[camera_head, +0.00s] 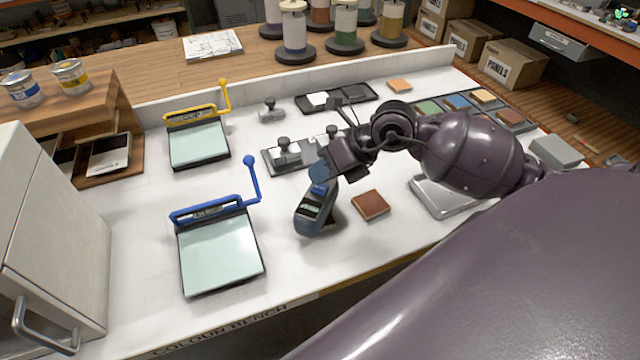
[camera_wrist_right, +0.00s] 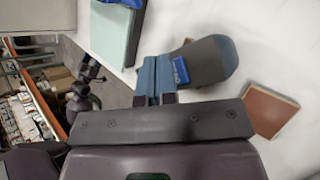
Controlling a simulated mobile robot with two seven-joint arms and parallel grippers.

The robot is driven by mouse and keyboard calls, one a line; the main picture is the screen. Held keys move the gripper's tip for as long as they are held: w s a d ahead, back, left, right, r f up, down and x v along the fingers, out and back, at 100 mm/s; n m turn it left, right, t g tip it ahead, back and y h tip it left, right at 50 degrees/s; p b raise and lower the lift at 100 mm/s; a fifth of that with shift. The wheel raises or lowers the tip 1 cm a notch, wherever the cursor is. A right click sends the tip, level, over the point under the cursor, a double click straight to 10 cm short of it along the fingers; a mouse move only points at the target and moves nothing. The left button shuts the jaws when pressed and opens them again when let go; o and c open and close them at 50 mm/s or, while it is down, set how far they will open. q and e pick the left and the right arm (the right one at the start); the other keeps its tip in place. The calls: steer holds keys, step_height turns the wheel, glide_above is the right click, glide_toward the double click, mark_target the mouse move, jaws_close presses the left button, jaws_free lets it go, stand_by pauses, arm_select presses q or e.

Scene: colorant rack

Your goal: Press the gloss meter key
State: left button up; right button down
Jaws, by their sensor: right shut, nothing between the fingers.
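The gloss meter (camera_head: 313,212) is a dark hand-sized device with a blue part and a small display. It stands on the white bench, right of the blue-handled frame. My right gripper (camera_head: 320,173) is shut and empty at the meter's upper end. In the right wrist view its blue-grey fingertips (camera_wrist_right: 154,78) are close beside the meter (camera_wrist_right: 207,62); I cannot tell whether they touch it. The key itself is not clearly visible. A dark jointed arm (camera_wrist_right: 84,100), apparently my left one, shows small in the right wrist view; its jaws are unclear.
A brown square tile (camera_head: 370,205) lies right of the meter. The blue-handled frame (camera_head: 219,252) is at left, the yellow-handled one (camera_head: 198,145) behind it. A dark tray (camera_head: 268,160) with metal pieces is behind the meter. Bench around the meter's front is clear.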

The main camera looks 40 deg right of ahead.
steer(key=shift+r, duration=0.35)
steer(key=shift+r+p, duration=1.1)
steer(key=shift+r, duration=0.2)
step_height(320, 180, up, 2)
steer(key=shift+p, duration=0.7)
steer(key=shift+r, duration=0.2)
